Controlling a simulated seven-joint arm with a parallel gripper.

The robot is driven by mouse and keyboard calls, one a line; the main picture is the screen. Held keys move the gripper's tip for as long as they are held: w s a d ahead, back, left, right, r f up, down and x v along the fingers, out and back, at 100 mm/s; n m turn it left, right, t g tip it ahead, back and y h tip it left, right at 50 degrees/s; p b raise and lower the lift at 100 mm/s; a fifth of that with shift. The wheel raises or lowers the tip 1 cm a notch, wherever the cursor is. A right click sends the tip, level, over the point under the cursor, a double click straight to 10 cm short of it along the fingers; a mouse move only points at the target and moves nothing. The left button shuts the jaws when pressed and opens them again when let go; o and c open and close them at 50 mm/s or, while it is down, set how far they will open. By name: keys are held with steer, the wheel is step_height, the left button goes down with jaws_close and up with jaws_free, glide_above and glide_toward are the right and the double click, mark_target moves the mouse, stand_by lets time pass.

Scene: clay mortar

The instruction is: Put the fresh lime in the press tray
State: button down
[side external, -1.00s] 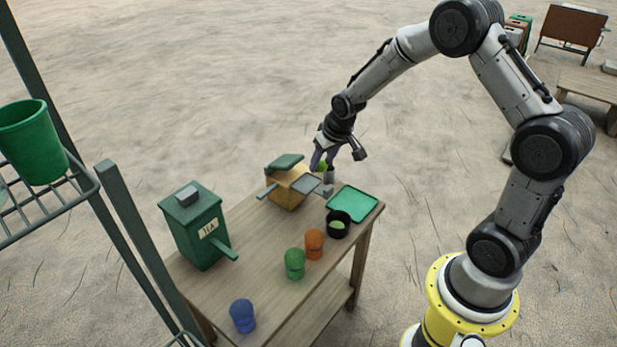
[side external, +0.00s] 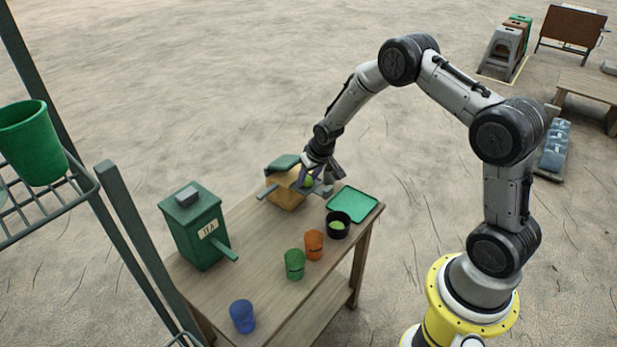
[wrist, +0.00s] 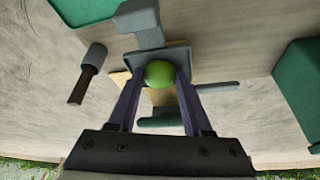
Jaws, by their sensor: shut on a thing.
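A round green lime (wrist: 160,74) is between the two fingers of my gripper (wrist: 156,84) in the wrist view. The lime also shows at the fingertips in the side view (side external: 308,182). My gripper (side external: 309,180) is shut on it. Lime and fingers are over the grey press tray (wrist: 180,56) on the wooden press box (side external: 284,193). I cannot tell whether the lime touches the tray. In the side view my fingers hide most of the tray.
A green box (side external: 192,228) stands left on the table (side external: 245,250). A green flat tray (side external: 353,204), a black bowl (side external: 338,224) with green contents, and orange (side external: 314,244), green (side external: 295,264) and blue (side external: 242,315) cups stand to the right and front.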

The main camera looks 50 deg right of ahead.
steer(key=shift+f, duration=0.2)
steer(key=shift+c, duration=1.6)
jaws_free()
steer(key=shift+r, duration=0.3)
steer(key=s+a+r, duration=0.2)
steer(key=s+r, duration=0.1)
steer(key=r, duration=0.4)
steer(key=s+a+r+n, duration=0.1)
steer(key=s+a+r, duration=0.15)
steer(key=r, duration=0.45)
steer(key=s+a+r, duration=0.1)
steer(key=s+r, duration=0.3)
steer(key=r, duration=0.3)
steer(key=s+a+r+n, duration=0.1)
steer(key=s+a+r, duration=0.2)
steer(key=s, duration=0.9)
steer(key=s+a+r+n+t+y, duration=0.1)
steer(key=s+a+r, duration=0.3)
steer(key=s, duration=0.8)
steer(key=shift+a+r+n, duration=0.25)
steer(key=shift+a+n, duration=0.05)
steer(key=shift+a, duration=0.25)
